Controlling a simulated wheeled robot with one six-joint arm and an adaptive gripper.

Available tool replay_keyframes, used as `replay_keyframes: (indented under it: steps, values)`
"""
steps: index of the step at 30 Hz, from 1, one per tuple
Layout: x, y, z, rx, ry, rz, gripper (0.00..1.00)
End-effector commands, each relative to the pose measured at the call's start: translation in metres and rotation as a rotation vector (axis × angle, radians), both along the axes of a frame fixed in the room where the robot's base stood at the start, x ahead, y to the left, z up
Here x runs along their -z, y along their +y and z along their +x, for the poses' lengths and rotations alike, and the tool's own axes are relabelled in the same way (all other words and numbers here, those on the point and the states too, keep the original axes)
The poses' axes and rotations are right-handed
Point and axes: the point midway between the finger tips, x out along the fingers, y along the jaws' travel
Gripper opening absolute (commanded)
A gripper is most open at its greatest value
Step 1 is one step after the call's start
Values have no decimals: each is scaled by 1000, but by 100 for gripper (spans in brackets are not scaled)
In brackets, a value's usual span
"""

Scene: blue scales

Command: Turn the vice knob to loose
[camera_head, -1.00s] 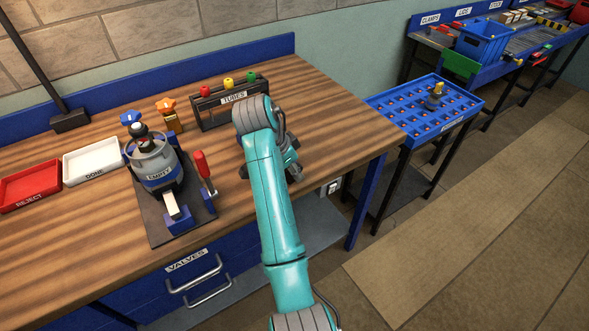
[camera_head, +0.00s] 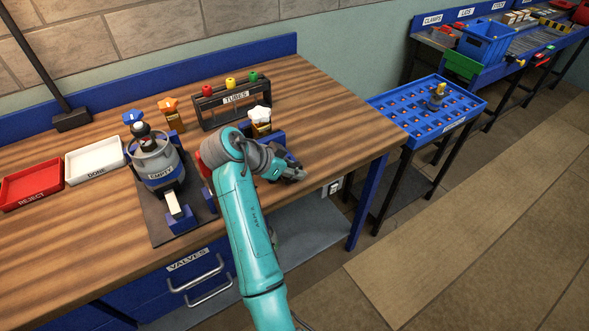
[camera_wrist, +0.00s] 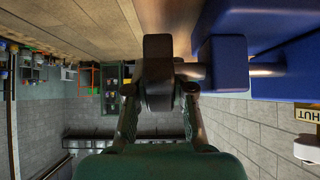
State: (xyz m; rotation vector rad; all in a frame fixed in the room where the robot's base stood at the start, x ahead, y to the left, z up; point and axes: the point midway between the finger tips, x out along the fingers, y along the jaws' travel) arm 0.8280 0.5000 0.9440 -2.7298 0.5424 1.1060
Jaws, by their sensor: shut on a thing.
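The blue vice (camera_head: 278,138) stands near the right front of the wooden bench, partly hidden by my arm. The dark vice knob (camera_wrist: 157,58) is at the rod's left end. My gripper (camera_wrist: 160,100) is shut on the knob, one finger on each side. In the head view my gripper (camera_head: 292,174) is beside the vice at the bench's front edge; the knob is not distinguishable there.
The TUBES rack (camera_head: 232,106) stands behind the vice. Red (camera_head: 32,187) and white (camera_head: 93,160) trays lie at the left. A blue perforated table (camera_head: 425,108) stands to the right.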

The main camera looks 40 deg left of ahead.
Motion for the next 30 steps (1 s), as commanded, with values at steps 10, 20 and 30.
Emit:
replay_keyframes:
  steps: [10,20,30]
  values:
    - [0,0,0,0,2,1,33]
    - [-11,5,-10,-1,0,2,33]
    - [-56,23,-53,-2,0,2,33]
